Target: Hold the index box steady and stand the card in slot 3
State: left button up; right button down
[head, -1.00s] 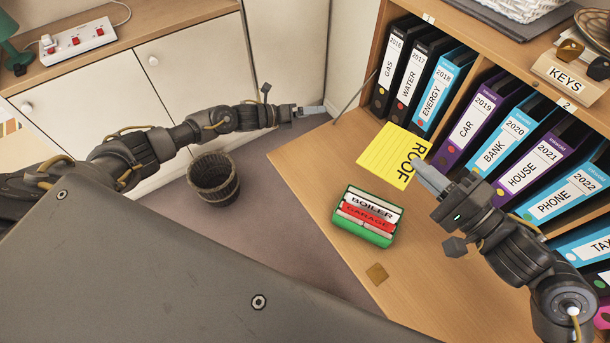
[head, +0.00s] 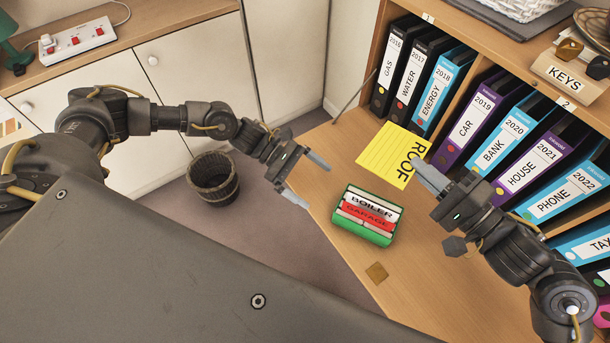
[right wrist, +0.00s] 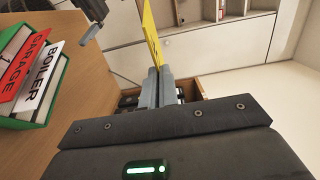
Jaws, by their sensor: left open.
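The green index box (head: 364,236) stands on the wooden desk flap, holding a white BOILER card (head: 374,207) and a red GARAGE card (head: 368,217). In the right wrist view the box (right wrist: 50,92) is at the left. The yellow ROOF card (head: 388,154) is held above the flap. My right gripper (head: 418,172) is shut on the card's edge; the card (right wrist: 152,42) rises from its fingers in the right wrist view. My left gripper (head: 316,182) is open and empty, left of the box and apart from it.
Ring binders (head: 520,152) fill the shelves behind the flap. A small tan square (head: 377,273) lies on the flap in front of the box. A wicker basket (head: 213,180) stands on the floor at left. A KEYS holder (head: 566,80) sits on top.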

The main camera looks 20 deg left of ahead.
pick_arm(q)
jog(key=x, duration=1)
jog(key=shift+f, duration=0.15)
jog(key=c, duration=1.2)
